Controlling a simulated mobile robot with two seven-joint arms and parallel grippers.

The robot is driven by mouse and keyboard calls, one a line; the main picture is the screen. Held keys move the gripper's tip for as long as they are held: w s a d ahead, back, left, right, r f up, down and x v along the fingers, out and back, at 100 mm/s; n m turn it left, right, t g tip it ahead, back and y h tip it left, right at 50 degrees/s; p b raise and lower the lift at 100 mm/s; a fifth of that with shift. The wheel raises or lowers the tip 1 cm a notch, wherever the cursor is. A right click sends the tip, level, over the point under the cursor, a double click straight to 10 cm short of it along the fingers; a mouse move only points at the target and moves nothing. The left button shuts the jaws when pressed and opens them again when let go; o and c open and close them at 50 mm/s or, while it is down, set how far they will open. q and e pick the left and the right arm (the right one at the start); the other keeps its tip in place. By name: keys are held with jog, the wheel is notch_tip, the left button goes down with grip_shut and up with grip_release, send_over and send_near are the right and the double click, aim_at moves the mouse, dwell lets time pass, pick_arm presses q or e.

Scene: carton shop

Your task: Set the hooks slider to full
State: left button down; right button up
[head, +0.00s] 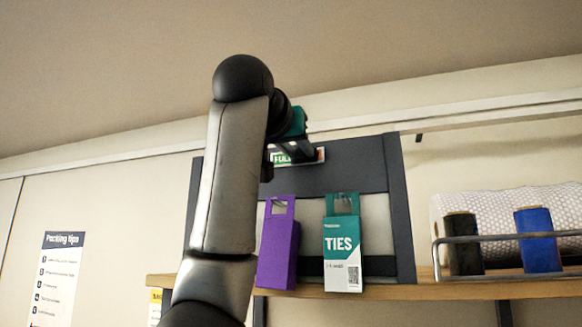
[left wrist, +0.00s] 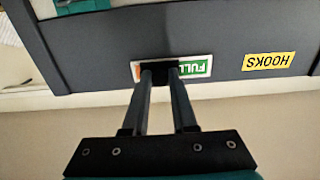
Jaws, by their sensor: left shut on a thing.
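The hooks slider is a pale strip (head: 320,155) on the top board of the dark display frame. A green FULL patch (head: 283,158) shows on its left part. In the left wrist view the picture is upside down: the green FULL patch (left wrist: 196,68) is right of the black slider tab (left wrist: 172,71), and a sliver of orange shows left of it. A yellow HOOKS label (left wrist: 268,61) sits farther right. My left gripper (head: 294,150) is shut on the tab; its fingertips also show in the left wrist view (left wrist: 172,75). My right gripper is not in view.
A purple carton (head: 279,250) and a green-and-white TIES carton (head: 343,255) hang below the slider. The frame (head: 401,210) stands on a wooden shelf (head: 430,291). Black and blue spools (head: 538,240) stand behind a rail at right. A Packing tips poster (head: 59,280) is at left.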

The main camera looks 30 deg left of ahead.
pick_arm(q)
jog(key=shift+w+d, duration=0.2)
jog(key=shift+d, duration=0.55)
jog(key=c, duration=1.1)
grip_release()
jog(key=o, duration=0.4)
jog(key=shift+d, duration=0.15)
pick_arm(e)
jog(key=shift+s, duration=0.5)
pick_arm(q)
jog(key=shift+s, duration=0.1)
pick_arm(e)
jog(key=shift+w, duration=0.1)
